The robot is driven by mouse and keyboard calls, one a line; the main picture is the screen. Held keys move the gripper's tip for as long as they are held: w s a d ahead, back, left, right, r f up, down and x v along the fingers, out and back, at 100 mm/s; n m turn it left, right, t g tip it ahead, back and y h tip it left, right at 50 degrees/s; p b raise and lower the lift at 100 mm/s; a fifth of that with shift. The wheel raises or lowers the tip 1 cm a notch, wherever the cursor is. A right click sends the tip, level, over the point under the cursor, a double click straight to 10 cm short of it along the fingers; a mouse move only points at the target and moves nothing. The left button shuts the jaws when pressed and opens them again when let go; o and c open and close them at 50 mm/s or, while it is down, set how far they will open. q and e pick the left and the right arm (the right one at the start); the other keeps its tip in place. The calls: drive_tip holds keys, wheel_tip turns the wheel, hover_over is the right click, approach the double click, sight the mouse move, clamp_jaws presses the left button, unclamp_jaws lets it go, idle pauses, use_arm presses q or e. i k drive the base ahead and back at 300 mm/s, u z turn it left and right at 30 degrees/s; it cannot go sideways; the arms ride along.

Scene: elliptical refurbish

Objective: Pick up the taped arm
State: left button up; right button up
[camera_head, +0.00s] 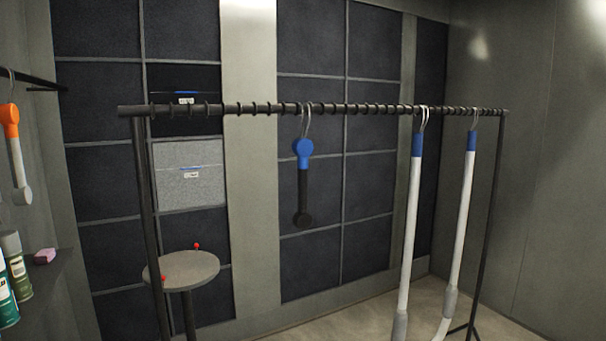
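A dark rack (240,108) with a ringed rail crosses the view. A short black arm with a blue top (303,180) hangs upright from a hook at its middle. Two long white arms with blue bands at their tops (411,230) (461,215) hang from hooks at the right, with grey sleeves lower down. A short white piece with an orange top (14,150) hangs at the far left. I cannot tell for sure which of these is the taped arm. Neither of my grippers is in view.
A round grey stool (185,270) with two small red-tipped items stands behind the rack's left post. Spray cans (14,270) and a pink block (45,256) sit on a shelf at the left. Dark panels line the back wall. Bare floor (350,322) shows below the rack.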

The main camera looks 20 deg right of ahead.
sight(302, 146)
drive_tip(key=z, duration=0.6)
drive_tip(key=k, duration=0.55)
drive_tip(key=z, duration=0.85)
drive_tip(key=k, duration=0.75)
drive_tip(key=z, duration=0.65)
drive_tip(key=i, duration=0.85)
drive_tip(key=u, duration=0.7)
drive_tip(key=i, duration=1.25)
drive_tip(key=u, duration=1.3)
drive_tip(key=i, duration=0.7)
drive_tip(key=u, duration=0.45)
drive_tip(key=k, duration=0.9)
drive_tip(key=u, duration=0.15)
drive_tip(key=i, duration=0.25)
drive_tip(key=u, duration=0.05)
